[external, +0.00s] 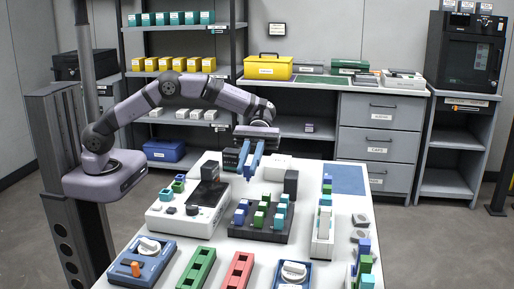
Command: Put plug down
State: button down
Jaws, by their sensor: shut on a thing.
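My gripper (251,170) points down over the far part of the white table, with its blue fingers close together. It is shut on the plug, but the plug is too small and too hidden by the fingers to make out. Below and to the right of it, a dark block tray (246,233) holds several small green and teal pieces (259,218). I cannot tell from this view how high the fingertips are above the table.
Left of the gripper stands a white device with a black screen (209,194). A dark upright block (291,182) and a white box (277,172) stand close right. A white rack (322,246), green tray (196,268) and red tray (237,271) lie nearer.

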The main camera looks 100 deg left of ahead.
jog(key=shift+r, duration=0.8)
jog(key=shift+a, duration=0.1)
jog(key=shift+w+a+r, duration=0.1)
jog(key=shift+a, duration=0.3)
jog(key=s+a+r+n+t+y+p, duration=0.1)
jog(key=a+r+n+t+p, duration=0.2)
jog(key=a, duration=0.7)
jog(key=a+r+n+t+y+p, duration=0.15)
jog(key=a+r+t, duration=0.25)
jog(key=a, duration=0.5)
jog(key=n+t+y, duration=0.2)
jog(key=n+t, duration=0.1)
jog(key=n, duration=0.2)
send_over(274, 163)
notch_tip(274, 163, down, 3)
jog(key=shift+m, duration=0.25)
jog(key=shift+a+f, duration=0.15)
jog(key=shift+f, duration=4.7)
jog(key=shift+f, duration=0.15)
jog(key=c, duration=1.7)
grip_release()
jog(key=shift+w, duration=0.1)
jog(key=shift+o, duration=0.2)
